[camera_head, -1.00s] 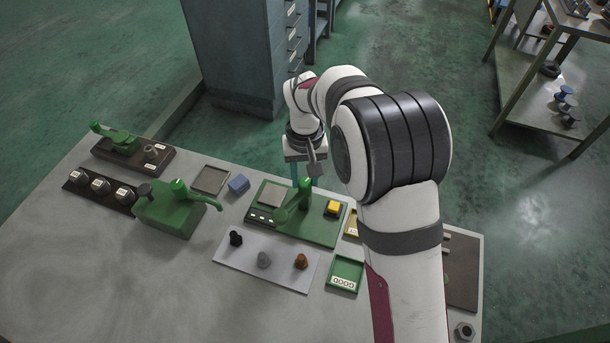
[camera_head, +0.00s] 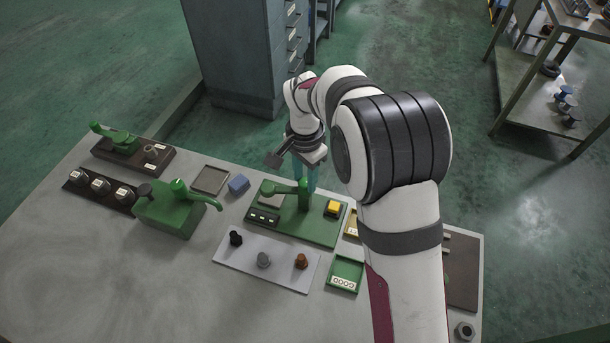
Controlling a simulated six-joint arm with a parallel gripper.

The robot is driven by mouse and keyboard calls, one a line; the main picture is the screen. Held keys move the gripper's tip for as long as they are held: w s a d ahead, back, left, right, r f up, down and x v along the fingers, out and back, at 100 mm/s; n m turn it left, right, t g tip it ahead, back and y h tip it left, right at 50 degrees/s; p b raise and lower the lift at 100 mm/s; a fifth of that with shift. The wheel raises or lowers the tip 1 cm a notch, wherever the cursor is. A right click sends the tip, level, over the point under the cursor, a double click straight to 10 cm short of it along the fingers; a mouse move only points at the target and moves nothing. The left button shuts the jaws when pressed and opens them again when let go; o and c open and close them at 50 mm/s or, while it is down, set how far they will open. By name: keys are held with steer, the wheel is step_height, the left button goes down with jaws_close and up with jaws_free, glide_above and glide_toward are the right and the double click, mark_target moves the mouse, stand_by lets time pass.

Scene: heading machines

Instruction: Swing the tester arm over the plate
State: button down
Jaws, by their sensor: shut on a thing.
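The green tester (camera_head: 318,234) stands on the bench with a raised green post and a swing arm (camera_head: 281,188). The arm points left from the post, with its end above the pale square plate (camera_head: 268,201), which it partly covers. My gripper (camera_head: 305,186) is at the back of the tester, fingers down at the top of the post. It is shut on the tester arm near its pivot. The post and arm hide the fingertips and the exact contact.
A yellow button (camera_head: 332,208) sits right of the post. In front are a pale board (camera_head: 276,280) with three small knobs and a green GOOD tray (camera_head: 338,286). The bench's front left is clear.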

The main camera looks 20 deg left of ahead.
steer(key=shift+m, duration=1.6)
steer(key=c, duration=0.5)
jaws_free()
step_height(320, 180, up, 16)
steer(key=shift+f, duration=0.1)
